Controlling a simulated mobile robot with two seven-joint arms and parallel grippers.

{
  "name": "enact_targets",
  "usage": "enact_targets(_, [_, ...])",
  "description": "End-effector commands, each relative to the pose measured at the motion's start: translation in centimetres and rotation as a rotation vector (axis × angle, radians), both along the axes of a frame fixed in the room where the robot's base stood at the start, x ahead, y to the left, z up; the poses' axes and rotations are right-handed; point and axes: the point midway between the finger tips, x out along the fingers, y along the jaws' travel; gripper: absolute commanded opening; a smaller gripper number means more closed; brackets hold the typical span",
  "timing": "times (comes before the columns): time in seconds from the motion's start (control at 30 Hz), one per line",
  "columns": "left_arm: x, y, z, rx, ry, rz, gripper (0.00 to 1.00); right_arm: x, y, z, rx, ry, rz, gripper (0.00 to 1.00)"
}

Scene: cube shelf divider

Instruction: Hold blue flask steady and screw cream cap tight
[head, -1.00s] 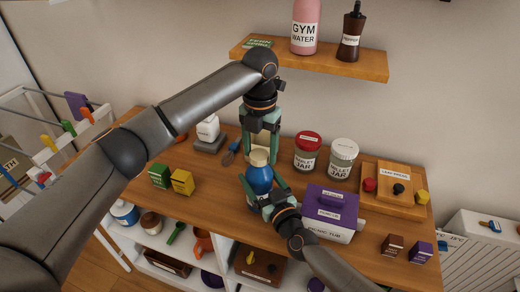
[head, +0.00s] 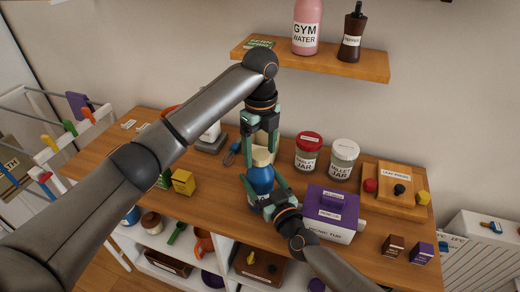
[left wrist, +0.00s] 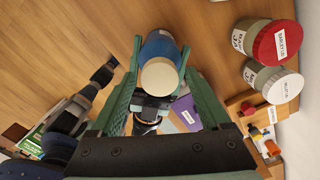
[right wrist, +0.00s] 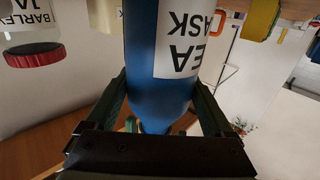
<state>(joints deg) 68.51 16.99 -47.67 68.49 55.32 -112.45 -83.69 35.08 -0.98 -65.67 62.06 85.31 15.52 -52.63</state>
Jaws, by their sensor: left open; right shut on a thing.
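The blue flask (head: 259,184) stands upright on the wooden counter, with its cream cap (head: 261,157) on top. My right gripper (head: 262,190) is shut on the flask's body from the front. In the right wrist view the flask (right wrist: 160,100) fills the middle between the fingers, its label partly visible. My left gripper (head: 260,145) is above the cap, pointing down, with its fingers apart. In the left wrist view the cream cap (left wrist: 159,76) lies between the open fingers, the blue body behind it. I cannot tell whether the cap is fully seated.
The barley jar (head: 307,152) and millet jar (head: 342,160) stand behind right. A yellow box (head: 183,182) and a whisk (head: 232,152) are to the left. A wall shelf (head: 310,59) hangs above.

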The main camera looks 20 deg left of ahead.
Motion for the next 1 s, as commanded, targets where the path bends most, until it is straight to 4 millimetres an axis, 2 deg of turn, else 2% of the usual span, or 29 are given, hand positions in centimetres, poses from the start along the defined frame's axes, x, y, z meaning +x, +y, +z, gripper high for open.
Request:
enact_targets(0.1, [-0.07, -0.03, -0.07, 0.0, 0.003, 0.213, 0.81, 0.04, 0.04, 0.22, 0.003, -0.003, 0.0, 0.2])
enact_targets(0.23, [-0.05, -0.01, -0.02, -0.001, 0.002, 0.388, 0.81, 0.04, 0.04, 0.22, 0.003, -0.003, 0.0, 0.2])
enact_targets(0.73, [-0.18, 0.0, -0.01, 0.001, 0.001, 0.405, 0.81, 0.04, 0.05, 0.22, 0.003, -0.003, 0.0, 0.2])
enact_targets(1.0, [-0.18, 0.01, 0.0, 0.001, 0.001, 0.404, 0.5, 0.03, 0.06, 0.22, 0.003, -0.003, 0.0, 0.2])
